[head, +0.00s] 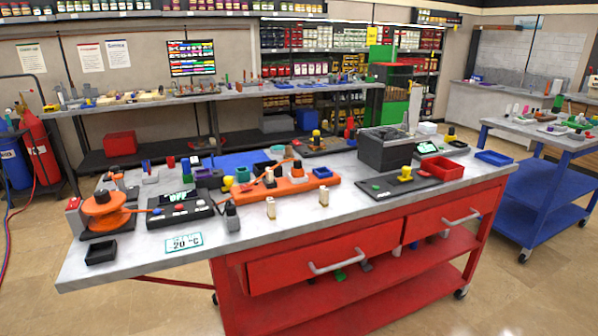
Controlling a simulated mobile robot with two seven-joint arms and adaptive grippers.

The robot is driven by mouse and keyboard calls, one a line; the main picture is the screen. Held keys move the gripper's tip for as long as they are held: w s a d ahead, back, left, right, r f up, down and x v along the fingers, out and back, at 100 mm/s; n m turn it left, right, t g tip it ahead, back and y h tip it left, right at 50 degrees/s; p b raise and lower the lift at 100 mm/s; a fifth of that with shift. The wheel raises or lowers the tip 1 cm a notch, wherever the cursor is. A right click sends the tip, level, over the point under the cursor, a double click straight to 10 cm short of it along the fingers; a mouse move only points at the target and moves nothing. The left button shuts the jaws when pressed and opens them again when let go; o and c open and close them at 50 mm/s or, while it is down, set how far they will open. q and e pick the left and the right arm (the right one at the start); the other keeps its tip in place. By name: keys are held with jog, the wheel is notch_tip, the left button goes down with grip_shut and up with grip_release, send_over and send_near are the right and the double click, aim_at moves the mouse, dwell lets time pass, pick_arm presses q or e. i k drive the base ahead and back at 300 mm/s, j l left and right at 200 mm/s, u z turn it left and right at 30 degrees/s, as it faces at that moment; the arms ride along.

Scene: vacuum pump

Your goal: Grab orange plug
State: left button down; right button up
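An orange reel (105,211) stands on a dark base at the left end of the red workbench. Which small orange part is the plug is too small to tell. Neither of my grippers is in view.
The red workbench (132,259) has a clear front strip, with a 20 °C card (184,242) and a small black tray (101,252). Two small beige pieces (270,208) stand near the front edge.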

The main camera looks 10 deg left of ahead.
aim_at(297, 171)
jog(key=i+l, duration=0.2)
jog(key=l, duration=0.15)
jog(key=i+l+u, duration=0.15)
jog(key=l, duration=0.25)
jog(key=i+l, duration=0.2)
jog(key=l, duration=0.15)
jog(key=i+l+u, duration=0.1)
jog(key=l, duration=0.3)
jog(key=i+l, duration=0.25)
jog(key=l, duration=0.15)
jog(key=u, duration=0.05)
